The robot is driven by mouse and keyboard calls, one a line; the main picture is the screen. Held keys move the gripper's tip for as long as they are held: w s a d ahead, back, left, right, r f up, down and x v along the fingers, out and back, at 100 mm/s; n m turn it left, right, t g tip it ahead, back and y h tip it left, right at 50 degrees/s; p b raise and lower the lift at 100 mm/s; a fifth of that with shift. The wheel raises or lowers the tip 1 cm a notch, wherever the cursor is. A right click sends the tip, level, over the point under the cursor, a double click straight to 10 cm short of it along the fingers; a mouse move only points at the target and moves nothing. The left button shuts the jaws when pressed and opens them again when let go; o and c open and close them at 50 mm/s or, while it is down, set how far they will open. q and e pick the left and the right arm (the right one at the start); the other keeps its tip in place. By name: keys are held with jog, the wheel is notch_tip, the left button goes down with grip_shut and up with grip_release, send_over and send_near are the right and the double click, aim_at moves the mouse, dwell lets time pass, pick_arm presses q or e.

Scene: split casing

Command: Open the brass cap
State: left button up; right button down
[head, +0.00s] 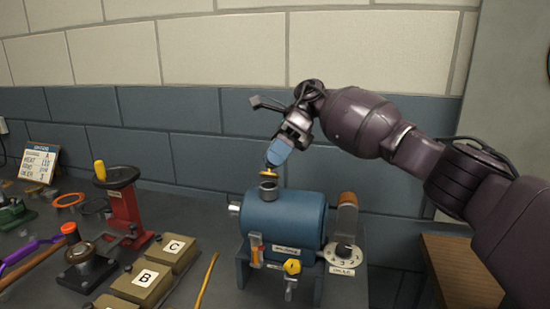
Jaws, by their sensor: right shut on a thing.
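A blue cylindrical casing (283,216) lies on its side on a stand on the bench. A short grey neck (268,190) rises from its top. The small brass cap (267,177) shows just over the neck, slightly tilted; whether it still touches the neck is too small to tell. My right gripper (272,163) reaches in from the right with its blue fingers pointing down, shut on the brass cap. The fingers hide part of the cap. My left gripper is not in view.
The casing carries a yellow knob (292,267), an orange-handled lever (255,250) and a numbered dial (344,253). A red stand (124,205), labelled boxes (175,249) and tools crowd the left of the bench. A tiled wall (180,120) stands behind.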

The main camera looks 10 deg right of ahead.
jog(key=c, duration=1)
grip_release()
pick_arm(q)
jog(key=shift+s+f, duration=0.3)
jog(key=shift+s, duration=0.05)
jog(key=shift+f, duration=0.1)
pick_arm(e)
jog(key=shift+w+d+r, duration=0.2)
pick_arm(q)
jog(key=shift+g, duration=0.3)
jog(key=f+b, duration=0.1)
jog(key=b, duration=0.1)
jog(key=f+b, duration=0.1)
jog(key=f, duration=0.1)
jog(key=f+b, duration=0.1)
jog(key=b, duration=0.1)
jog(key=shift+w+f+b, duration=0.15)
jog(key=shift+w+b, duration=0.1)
jog(key=shift+b, duration=0.05)
pick_arm(e)
jog(key=v, duration=1)
